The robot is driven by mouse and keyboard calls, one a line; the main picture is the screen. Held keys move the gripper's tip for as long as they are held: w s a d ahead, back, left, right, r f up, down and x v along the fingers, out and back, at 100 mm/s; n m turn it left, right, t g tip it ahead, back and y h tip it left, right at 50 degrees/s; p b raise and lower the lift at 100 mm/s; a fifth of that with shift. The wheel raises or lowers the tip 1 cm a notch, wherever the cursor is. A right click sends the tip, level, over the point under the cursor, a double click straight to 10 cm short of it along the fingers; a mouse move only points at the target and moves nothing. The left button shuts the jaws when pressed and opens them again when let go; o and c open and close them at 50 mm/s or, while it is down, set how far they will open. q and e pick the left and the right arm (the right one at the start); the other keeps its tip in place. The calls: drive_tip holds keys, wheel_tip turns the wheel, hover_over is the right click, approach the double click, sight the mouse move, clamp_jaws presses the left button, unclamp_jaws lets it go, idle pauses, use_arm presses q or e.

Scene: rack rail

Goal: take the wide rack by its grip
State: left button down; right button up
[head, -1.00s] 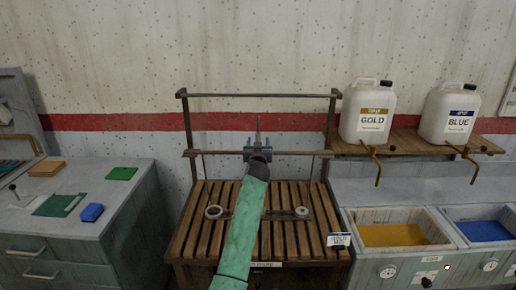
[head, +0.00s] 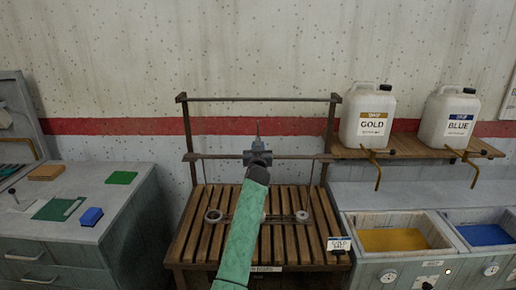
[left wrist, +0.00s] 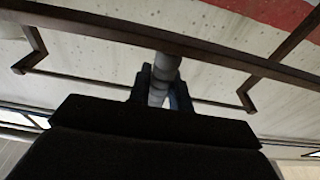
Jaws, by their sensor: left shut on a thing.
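The wide rack (head: 230,157) shows in the head view as a thin dark bar across the wooden stand, with thin lines running down near its ends. Its grip is the upright grey post at the middle; in the left wrist view the grip (left wrist: 158,80) is a grey rounded stem. My left gripper (head: 257,158) is shut on the grip, with a dark finger on each side of it in the wrist view. My left arm hides part of the slats below. I cannot clearly tell the rack's bar from the stand's lower rail. My right gripper is not in view.
The slatted wooden stand (head: 187,235) bears two round pieces. At right are gold (head: 393,240) and blue (head: 487,235) baths, with white jugs (head: 368,118) on a shelf above. At left a grey cabinet (head: 60,235) holds small coloured blocks. The wall is close behind.

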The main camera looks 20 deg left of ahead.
sight(258, 141)
use_arm(q)
drive_tip(key=shift+r+p, duration=0.75)
drive_tip(key=shift+r, duration=0.95)
drive_tip(key=shift+s, duration=0.1)
